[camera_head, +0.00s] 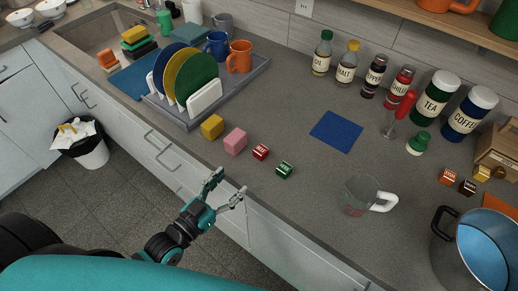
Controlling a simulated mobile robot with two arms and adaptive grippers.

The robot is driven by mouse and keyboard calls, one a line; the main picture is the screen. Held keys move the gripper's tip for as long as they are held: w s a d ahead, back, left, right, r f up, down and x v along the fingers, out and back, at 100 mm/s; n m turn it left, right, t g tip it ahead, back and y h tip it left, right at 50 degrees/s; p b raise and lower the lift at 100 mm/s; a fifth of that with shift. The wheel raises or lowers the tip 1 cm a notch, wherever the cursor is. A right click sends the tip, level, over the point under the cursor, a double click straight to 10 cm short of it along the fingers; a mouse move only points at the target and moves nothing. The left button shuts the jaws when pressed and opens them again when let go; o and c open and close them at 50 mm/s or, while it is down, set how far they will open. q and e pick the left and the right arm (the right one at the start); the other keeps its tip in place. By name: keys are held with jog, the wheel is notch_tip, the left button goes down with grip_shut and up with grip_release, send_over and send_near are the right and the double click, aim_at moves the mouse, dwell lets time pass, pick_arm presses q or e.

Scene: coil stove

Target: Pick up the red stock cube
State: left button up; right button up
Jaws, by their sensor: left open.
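The red stock cube (261,152) sits on the grey counter near its front edge, with a pale label on its front. A green cube (285,170) with a label stands just right of it, and a plain pink block (235,141) just left. My left gripper (231,183) is open and empty. It shows in front of the counter's front edge, below and left of the red cube in the picture, apart from it. My right gripper does not show.
A yellow block (212,127) stands left of the pink one. A dish rack (206,98) with plates is behind on a tray. A blue cloth (337,131), a glass measuring cup (362,196) and a pot (478,250) lie to the right. The counter behind the red cube is clear.

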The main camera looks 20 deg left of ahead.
pick_arm(q)
jog(key=p, duration=0.1)
send_near(257, 153)
jog(key=x, duration=0.4)
jog(key=shift+s+d, duration=0.15)
jog(key=shift+d, duration=0.25)
jog(key=shift+w+d+f+p, duration=0.1)
jog(key=shift+w+p, duration=0.2)
jog(key=shift+w, duration=0.15)
jog(key=x, duration=0.1)
jog(key=p+x, duration=0.1)
jog(key=x, duration=0.2)
jog(key=shift+w+a+p, duration=0.25)
jog(key=shift+w+p, duration=0.05)
jog(key=shift+w, duration=0.25)
jog(key=shift+d, duration=0.1)
jog(key=shift+c, duration=0.3)
jog(key=c, duration=0.7)
jog(key=shift+c, duration=0.9)
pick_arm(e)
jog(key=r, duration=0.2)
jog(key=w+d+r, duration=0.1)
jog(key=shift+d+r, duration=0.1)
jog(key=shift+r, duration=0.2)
